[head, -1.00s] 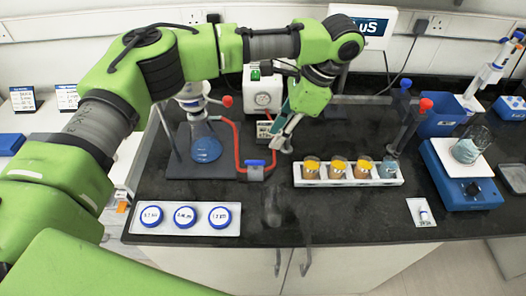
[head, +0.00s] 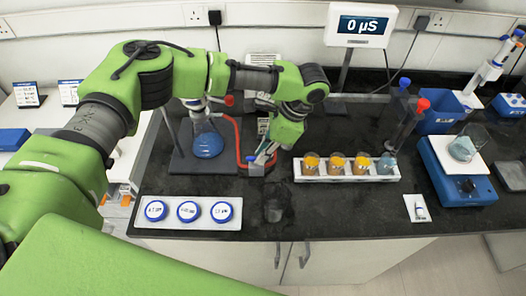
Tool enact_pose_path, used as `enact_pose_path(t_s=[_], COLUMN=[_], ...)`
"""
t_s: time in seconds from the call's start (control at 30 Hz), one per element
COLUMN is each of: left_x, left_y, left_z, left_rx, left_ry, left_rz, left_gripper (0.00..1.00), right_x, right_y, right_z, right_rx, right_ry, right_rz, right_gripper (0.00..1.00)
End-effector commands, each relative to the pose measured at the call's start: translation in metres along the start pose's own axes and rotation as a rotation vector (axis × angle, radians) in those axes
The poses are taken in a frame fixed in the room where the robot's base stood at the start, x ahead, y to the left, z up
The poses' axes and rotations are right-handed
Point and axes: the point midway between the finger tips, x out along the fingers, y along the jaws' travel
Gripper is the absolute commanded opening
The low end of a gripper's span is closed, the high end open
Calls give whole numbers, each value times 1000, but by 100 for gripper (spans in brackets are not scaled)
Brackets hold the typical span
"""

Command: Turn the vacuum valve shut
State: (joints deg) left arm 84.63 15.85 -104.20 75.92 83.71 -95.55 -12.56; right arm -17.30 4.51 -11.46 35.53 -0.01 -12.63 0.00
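The vacuum valve (head: 256,170) is a small grey block on the red tubing (head: 238,140), right of the flask with blue liquid (head: 207,144) in the head view. My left gripper (head: 263,155) points down over the valve, with its fingertips at the valve's top. The blue handle seen there before is mostly hidden by the fingers. I cannot tell whether the fingers touch it or how far apart they are. My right gripper is not in view.
A white rack (head: 348,174) with several orange and blue-grey vials stands right of the valve. A dark, see-through vessel (head: 273,209) stands in front. A tray with three blue-capped jars (head: 188,225) lies front left. A blue balance (head: 457,172) stands right.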

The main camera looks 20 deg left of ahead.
Motion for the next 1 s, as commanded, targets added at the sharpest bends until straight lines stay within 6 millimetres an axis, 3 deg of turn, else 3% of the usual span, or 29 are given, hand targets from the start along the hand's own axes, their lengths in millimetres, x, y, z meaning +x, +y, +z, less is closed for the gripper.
enact_pose_path(t_s=[0.47,1.0], left_x=[-2,-4], left_y=[2,10], left_z=[1,4], left_rx=[40,427], left_ry=[0,2], left_rz=[-15,-174], left_gripper=[0,0], right_x=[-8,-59], right_y=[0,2], right_z=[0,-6], right_rx=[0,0], right_ry=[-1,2], right_rz=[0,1], right_gripper=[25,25])
